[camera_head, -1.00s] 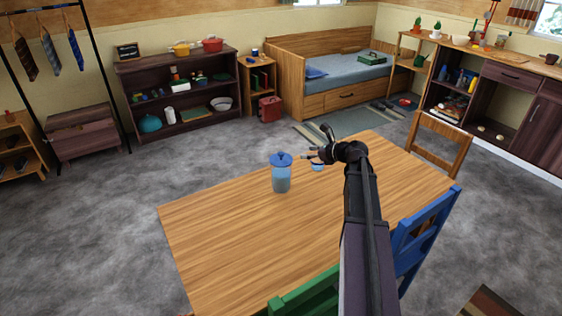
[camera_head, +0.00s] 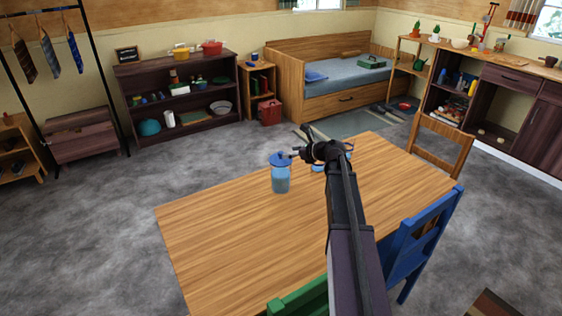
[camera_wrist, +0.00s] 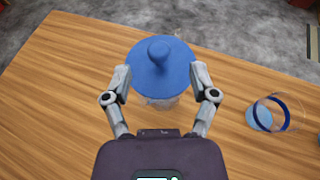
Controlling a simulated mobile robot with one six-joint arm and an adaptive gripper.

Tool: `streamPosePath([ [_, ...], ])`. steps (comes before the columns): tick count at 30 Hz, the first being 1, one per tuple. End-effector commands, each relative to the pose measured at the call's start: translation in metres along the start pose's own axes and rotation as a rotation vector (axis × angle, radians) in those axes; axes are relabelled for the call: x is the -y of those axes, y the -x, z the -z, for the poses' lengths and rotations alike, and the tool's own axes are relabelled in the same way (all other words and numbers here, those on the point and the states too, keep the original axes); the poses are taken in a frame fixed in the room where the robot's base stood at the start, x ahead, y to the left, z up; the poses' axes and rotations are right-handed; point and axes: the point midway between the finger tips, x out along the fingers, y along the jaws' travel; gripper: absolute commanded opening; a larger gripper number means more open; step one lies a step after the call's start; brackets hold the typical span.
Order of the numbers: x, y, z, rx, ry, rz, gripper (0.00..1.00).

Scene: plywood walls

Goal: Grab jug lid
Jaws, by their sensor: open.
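The jug (camera_head: 281,180) stands upright on the wooden table, a clear body with a blue lid (camera_head: 281,158) on top. In the wrist view the round blue lid (camera_wrist: 161,72) with its raised knob is at the top centre, and a bit of the clear jug shows below it. My gripper (camera_head: 294,154) is just right of the lid in the head view. In the wrist view my gripper (camera_wrist: 160,78) is open, with one finger at each side of the lid's near edge. Whether the fingers touch the lid cannot be told.
The wooden table (camera_head: 230,235) is mostly clear. A clear cup with a blue band (camera_wrist: 270,115) stands right of the jug in the wrist view. A blue chair (camera_head: 415,240) and a green chair (camera_head: 300,298) stand at the table's near side, and a wooden chair (camera_head: 440,148) at its right end.

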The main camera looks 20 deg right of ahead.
Motion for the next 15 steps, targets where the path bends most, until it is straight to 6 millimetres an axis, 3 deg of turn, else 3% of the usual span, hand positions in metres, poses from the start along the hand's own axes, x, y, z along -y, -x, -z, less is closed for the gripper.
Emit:
streamPosePath([
  [7,0.0,-0.009,0.003,0.0,0.001,-0.001,0.75],
  [15,-0.001,-0.04,0.006,0.0,0.001,-0.002,0.75],
])
